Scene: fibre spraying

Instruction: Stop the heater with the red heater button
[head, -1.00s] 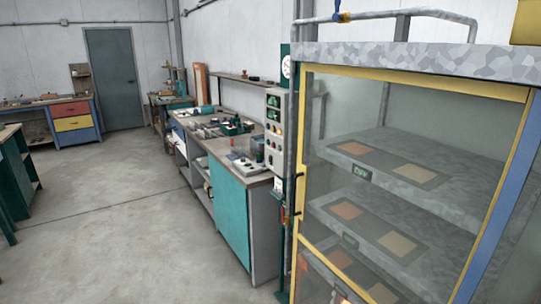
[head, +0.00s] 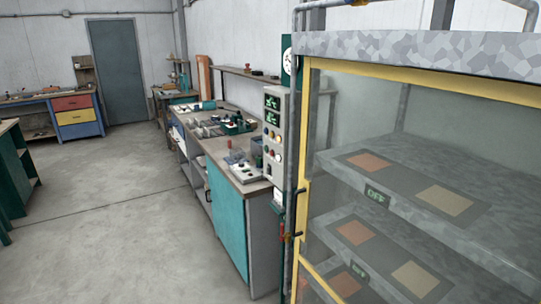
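A tall grey control panel (head: 274,140) stands between the workbench and the glazed cabinet. It has two green-lit displays (head: 272,110) at its top and several small coloured round buttons below them. The buttons are too small for me to tell surely which one is the red heater button. The glazed cabinet (head: 306,190) has a yellow frame and grey shelves with orange and tan panels. A small green shelf display (head: 376,195) reads OFF. Neither of my grippers is in view.
A teal-doored workbench (head: 228,215) with tools and a white box with small controls (head: 245,172) stands left of the panel. Open concrete floor (head: 120,220) lies left of it. A red and yellow drawer unit (head: 75,110) stands far left.

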